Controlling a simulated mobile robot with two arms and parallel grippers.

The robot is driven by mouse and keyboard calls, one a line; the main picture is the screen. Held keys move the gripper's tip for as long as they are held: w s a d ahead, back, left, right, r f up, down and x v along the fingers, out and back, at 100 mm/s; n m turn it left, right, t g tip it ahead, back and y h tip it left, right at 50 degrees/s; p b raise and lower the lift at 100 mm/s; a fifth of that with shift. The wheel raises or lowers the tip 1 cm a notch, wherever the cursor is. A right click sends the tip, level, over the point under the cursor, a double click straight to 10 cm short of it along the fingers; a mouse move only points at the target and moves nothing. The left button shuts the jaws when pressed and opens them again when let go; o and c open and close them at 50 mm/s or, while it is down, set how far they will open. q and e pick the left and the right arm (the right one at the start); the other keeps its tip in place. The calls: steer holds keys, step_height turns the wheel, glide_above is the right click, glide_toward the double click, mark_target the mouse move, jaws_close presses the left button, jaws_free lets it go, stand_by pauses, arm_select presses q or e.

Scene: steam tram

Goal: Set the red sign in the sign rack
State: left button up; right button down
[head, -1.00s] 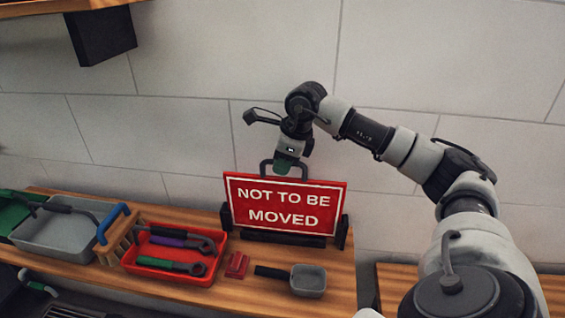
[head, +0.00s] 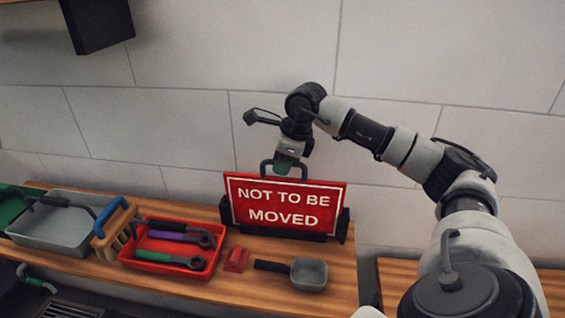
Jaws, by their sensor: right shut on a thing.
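The red sign (head: 285,204) reads "NOT TO BE MOVED" and has a dark handle on top. It stands upright at the black sign rack (head: 342,226), between the rack's end posts, at the back of the wooden bench against the wall. My right gripper (head: 285,172) is above the sign, shut on its handle. The sign's lower edge is close to the rack's base bar; I cannot tell whether it rests on it. My left gripper is not in view.
A red tray (head: 170,266) with wrenches, a wooden holder (head: 104,240) and a grey tray (head: 60,230) stand left on the bench (head: 215,290). A small red block (head: 236,259) and a grey scoop (head: 308,274) lie in front of the rack.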

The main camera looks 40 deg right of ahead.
steer(key=shift+r, duration=0.1)
steer(key=c, duration=1.1)
jaws_free()
steer(key=shift+o, duration=0.2)
steer(key=b+v, duration=0.1)
steer(key=v, duration=0.9)
steer(key=shift+s+r, duration=0.1)
steer(key=shift+r, duration=0.3)
steer(key=shift+a+f, duration=0.1)
